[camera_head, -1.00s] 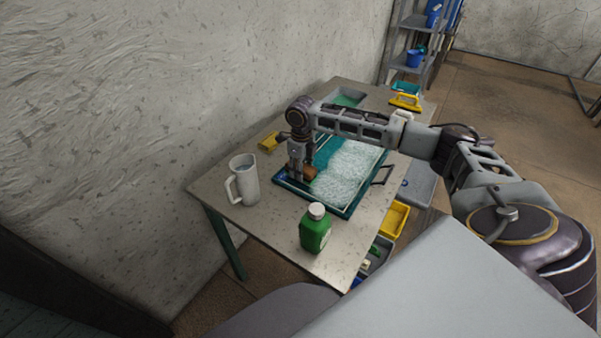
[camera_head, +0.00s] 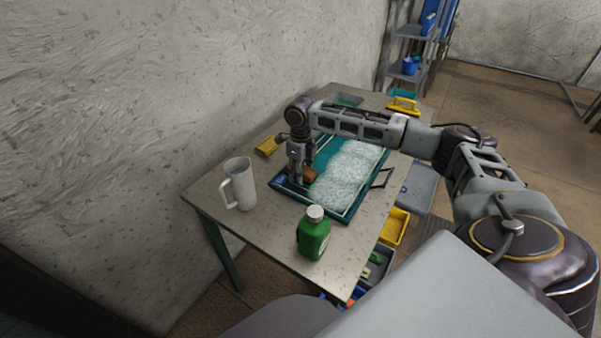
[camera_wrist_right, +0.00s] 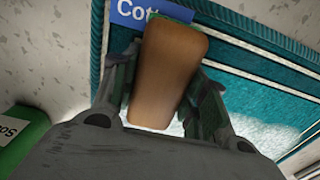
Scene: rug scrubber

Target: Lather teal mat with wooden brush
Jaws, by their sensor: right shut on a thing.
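My right gripper (camera_head: 302,180) is shut on the wooden brush (camera_head: 311,174) at the near left part of the mat. In the right wrist view the brown brush back (camera_wrist_right: 165,75) sits between the two fingers, over the teal ribbed surface; its bristles are hidden. My left gripper is out of view.
A white pitcher (camera_head: 240,187) stands left of the tray and a green bottle (camera_head: 313,238) in front of it. A yellow block (camera_head: 267,147) lies behind the pitcher. Yellow and grey bins (camera_head: 394,228) sit below the table's right side. Shelves (camera_head: 408,50) stand at the back.

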